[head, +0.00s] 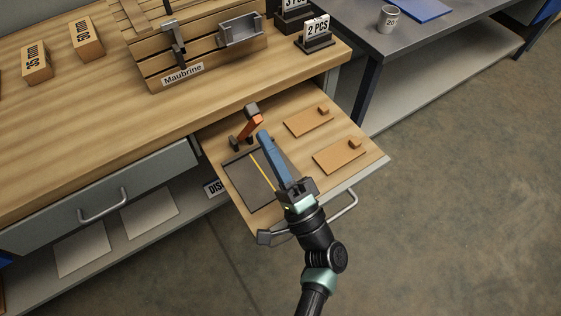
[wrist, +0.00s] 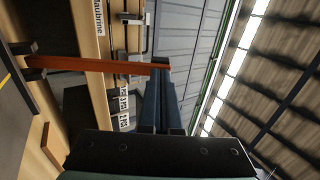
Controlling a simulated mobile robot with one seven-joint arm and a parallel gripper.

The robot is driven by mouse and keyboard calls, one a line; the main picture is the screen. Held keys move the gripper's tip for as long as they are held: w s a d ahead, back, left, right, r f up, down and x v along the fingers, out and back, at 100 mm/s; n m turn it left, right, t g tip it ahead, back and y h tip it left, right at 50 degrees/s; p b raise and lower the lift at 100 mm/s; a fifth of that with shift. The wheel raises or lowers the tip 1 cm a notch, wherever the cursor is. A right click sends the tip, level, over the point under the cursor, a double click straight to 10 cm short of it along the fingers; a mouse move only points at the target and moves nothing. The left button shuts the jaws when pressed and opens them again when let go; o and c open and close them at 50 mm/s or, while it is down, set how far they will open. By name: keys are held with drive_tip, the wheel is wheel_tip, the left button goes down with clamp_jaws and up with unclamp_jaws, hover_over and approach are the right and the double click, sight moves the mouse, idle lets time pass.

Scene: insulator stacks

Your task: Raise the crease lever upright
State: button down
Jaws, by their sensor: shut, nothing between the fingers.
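The crease lever (head: 246,128) is an orange bar with a dark grey end, rising from a dark pivot on the drawer board. It looks raised and near upright; I cannot tell its exact angle. In the wrist view the orange bar (wrist: 105,66) runs across the picture to its dark end by my fingertips. My gripper (head: 263,136) has long blue fingers, shut and empty, with tips just right of the lever's upper part. In the wrist view my gripper (wrist: 157,75) overlaps the lever's end; I cannot tell if they touch. A dark creasing plate (head: 249,184) with a yellow line lies below.
The open drawer (head: 353,168) holds two tan plates with small blocks, right of my fingers. A wooden bench (head: 120,115) with a slatted "Maubrine" rack (head: 205,60) stands behind. A dark table (head: 430,40) with a cup is at upper right. Floor at right is clear.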

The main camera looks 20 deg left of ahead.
sight(247, 105)
drive_tip(key=shift+w+a+r, duration=0.25)
drive_tip(key=shift+a, duration=0.1)
drive_tip(key=shift+r, duration=0.1)
drive_tip(key=shift+w+a+r+p, duration=0.25)
drive_tip(key=shift+r+p, duration=0.25)
drive_tip(key=shift+p, duration=0.35)
drive_tip(key=w+a+r+g+h+p, duration=0.1)
drive_tip(key=a+r+p, duration=0.1)
drive_tip(key=p, duration=0.2)
drive_tip(key=w+a+r+g+h+p, duration=0.1)
drive_tip(key=w+a+r+h+p, duration=0.1)
drive_tip(key=p, duration=0.1)
drive_tip(key=shift+p, duration=0.35)
drive_tip(key=w+a+g+h+p, duration=0.2)
drive_tip(key=w+a+p, duration=0.1)
drive_tip(key=w+a, duration=0.1)
drive_tip(key=shift+a+r+p, duration=0.15)
drive_tip(key=shift+a+p, duration=0.15)
drive_tip(key=shift+a, duration=0.45)
drive_tip(key=shift+w+a+r, duration=0.15)
drive_tip(key=shift+r, duration=0.05)
